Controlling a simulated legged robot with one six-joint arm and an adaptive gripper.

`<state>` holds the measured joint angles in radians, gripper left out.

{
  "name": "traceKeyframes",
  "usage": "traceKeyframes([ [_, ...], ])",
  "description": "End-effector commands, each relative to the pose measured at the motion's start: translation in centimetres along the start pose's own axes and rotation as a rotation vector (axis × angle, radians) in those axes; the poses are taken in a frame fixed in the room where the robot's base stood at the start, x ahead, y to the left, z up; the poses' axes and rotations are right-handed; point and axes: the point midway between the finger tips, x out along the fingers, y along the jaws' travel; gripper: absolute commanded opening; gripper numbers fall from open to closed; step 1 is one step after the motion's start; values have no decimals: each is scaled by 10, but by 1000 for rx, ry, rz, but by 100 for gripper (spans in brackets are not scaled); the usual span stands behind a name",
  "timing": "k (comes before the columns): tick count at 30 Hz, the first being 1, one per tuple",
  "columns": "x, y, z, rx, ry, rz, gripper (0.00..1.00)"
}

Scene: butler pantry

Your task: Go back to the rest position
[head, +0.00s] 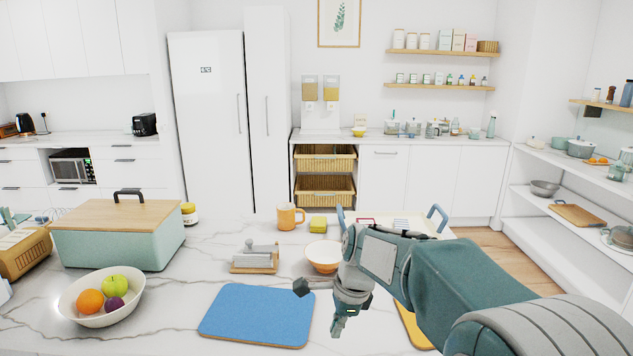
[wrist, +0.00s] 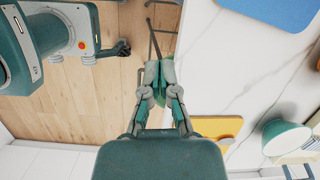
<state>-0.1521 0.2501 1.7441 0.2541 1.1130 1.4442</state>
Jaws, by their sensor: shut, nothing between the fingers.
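My gripper (head: 338,330) hangs at the end of my arm, pointing down near the front edge of the marble counter, just right of a blue board (head: 257,315). In the wrist view my gripper (wrist: 159,68) is shut, its fingertips together with nothing between them. Below it there show the wooden floor and the counter's edge. My arm reaches in from the lower right of the head view and hides part of a tray and of a yellow board (head: 412,328).
On the counter (head: 160,300) stand a fruit bowl (head: 72,312), a green box with wooden lid (head: 120,245), an orange mug (head: 288,218), a slicer-like metal tool (head: 256,257) and a small bowl (head: 323,258). The bowl is close to my arm. Shelves (head: 570,225) line the right wall.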

Motion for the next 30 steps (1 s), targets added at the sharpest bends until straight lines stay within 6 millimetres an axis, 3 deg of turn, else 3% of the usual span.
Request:
traceKeyframes([
  [8,-27,27,-7,-166,35,-53,0],
  [14,-52,60,-16,-359,88,-105,0],
  [21,-81,126,-30,-717,216,-170,0],
  [30,-89,207,-48,-1163,424,-185,0],
])
